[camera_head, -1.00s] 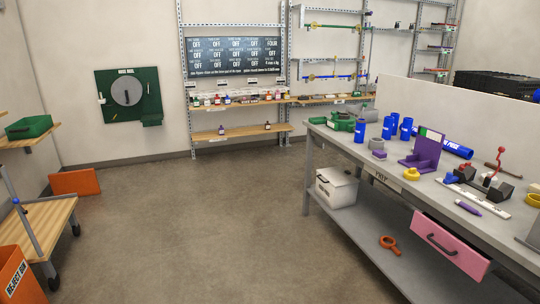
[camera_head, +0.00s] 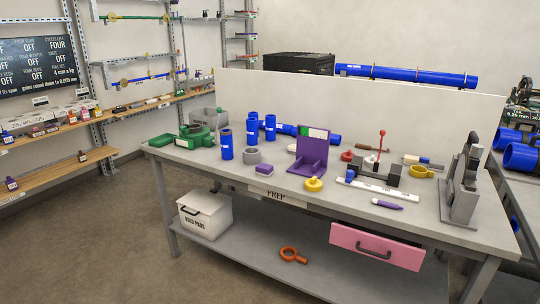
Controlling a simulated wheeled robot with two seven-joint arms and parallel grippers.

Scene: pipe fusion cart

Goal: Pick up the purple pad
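A small purple pad (camera_head: 264,169) lies on the grey workbench (camera_head: 225,180) labelled PREP, near its front edge. It sits left of a purple stand (camera_head: 308,158) with an upright back, and in front of a short grey ring (camera_head: 252,156). A purple pen-shaped item (camera_head: 387,204) lies farther right near the front edge. Neither of my grippers is in view.
Blue pipe pieces (camera_head: 226,145) and a green device (camera_head: 194,136) stand on the left of the bench. A yellow knob-shaped item (camera_head: 314,184) and a clamp device (camera_head: 380,170) are right. A pink drawer (camera_head: 376,246) sticks out below. Floor at front left is clear.

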